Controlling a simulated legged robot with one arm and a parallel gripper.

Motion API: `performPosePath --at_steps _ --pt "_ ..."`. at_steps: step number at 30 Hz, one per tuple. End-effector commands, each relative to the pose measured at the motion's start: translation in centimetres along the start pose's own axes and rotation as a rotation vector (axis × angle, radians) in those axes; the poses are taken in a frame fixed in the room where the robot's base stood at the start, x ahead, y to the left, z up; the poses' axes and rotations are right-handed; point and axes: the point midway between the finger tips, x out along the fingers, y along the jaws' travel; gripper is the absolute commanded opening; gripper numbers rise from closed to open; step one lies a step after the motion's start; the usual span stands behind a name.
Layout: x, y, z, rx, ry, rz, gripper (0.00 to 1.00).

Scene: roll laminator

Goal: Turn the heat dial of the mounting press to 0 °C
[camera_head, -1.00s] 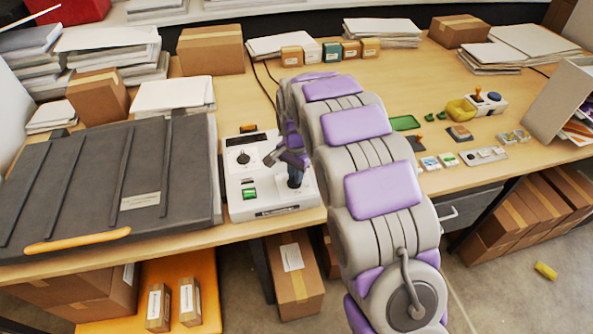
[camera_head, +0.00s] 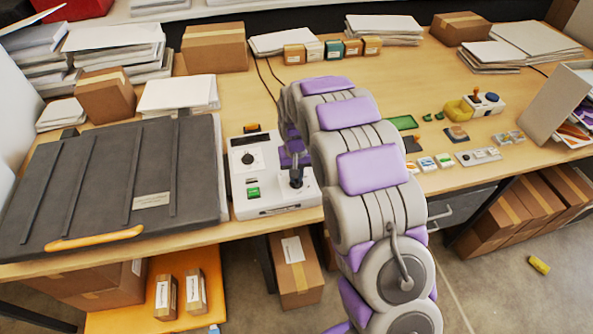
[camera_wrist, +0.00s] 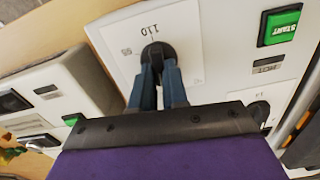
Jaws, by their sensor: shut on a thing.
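The white mounting press control unit (camera_head: 270,203) stands on the table beside its large dark grey lid (camera_head: 105,185). My gripper (camera_head: 296,180) is over the right part of the unit. In the wrist view, the blue fingers of my gripper (camera_wrist: 160,80) are shut on a black dial (camera_wrist: 157,50) on a white plate. The number 110 shows upside down beside that dial; its pointer is hard to make out. A second dial (camera_wrist: 258,112) is partly cut off by the gripper body; it also shows in the head view (camera_head: 247,159). A green START button (camera_wrist: 279,24) is on the same panel.
A cardboard box (camera_head: 213,48) and paper stacks (camera_head: 178,95) stand behind the press. Small cards and devices (camera_head: 478,156) lie to the right of my arm. The orange lid handle (camera_head: 95,238) is at the table's front.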

Motion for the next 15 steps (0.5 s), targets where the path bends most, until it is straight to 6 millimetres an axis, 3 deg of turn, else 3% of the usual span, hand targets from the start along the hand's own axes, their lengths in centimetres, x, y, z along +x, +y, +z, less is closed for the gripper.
performPosePath --at_steps 15 --pt "0.26 -0.12 0.27 -0.105 -0.01 0.0 0.0"
